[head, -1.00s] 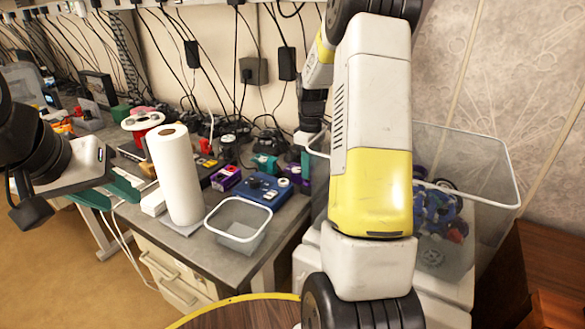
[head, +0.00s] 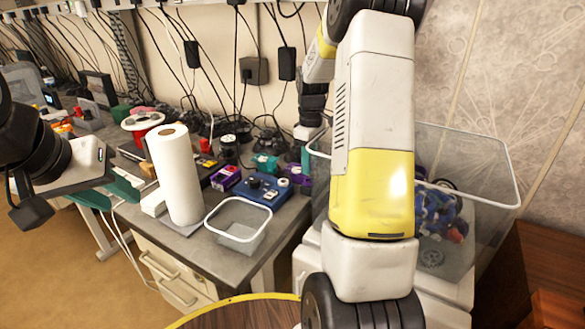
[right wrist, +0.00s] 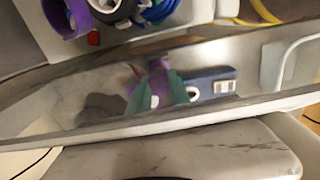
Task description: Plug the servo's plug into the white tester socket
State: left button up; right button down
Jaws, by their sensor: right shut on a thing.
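The blue tester box (head: 262,190) sits on the grey bench in the head view. In the right wrist view it shows blurred through a clear wall, with its white socket (right wrist: 224,87) at the right. The teal fingers of my right gripper (right wrist: 160,97) are close together left of the box, shut on a small pale piece that seems to be the servo's plug. A purple thing (right wrist: 158,72) shows beside the fingers; I cannot tell what it is. In the head view my right gripper is mostly hidden. My left gripper (head: 122,190), with green fingers, is at the far left, away from the tester.
A clear bin (head: 480,165) with coloured parts stands right of the bench, close to my right wrist. A grey open tray (head: 238,238) and a paper roll (head: 176,175) stand in front and left of the tester. Several controllers and cables crowd the back.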

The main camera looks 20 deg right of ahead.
jog(key=shift+r, duration=1.4)
jog(key=c, duration=1.8)
grip_release()
jog(key=shift+c, duration=0.2)
grip_shut()
jog(key=w+a+r, duration=0.1)
jog(key=a+r, duration=0.1)
jog(key=a, duration=0.6)
jog(key=shift+w+d+f, duration=0.15)
jog(key=shift+f, duration=2.6)
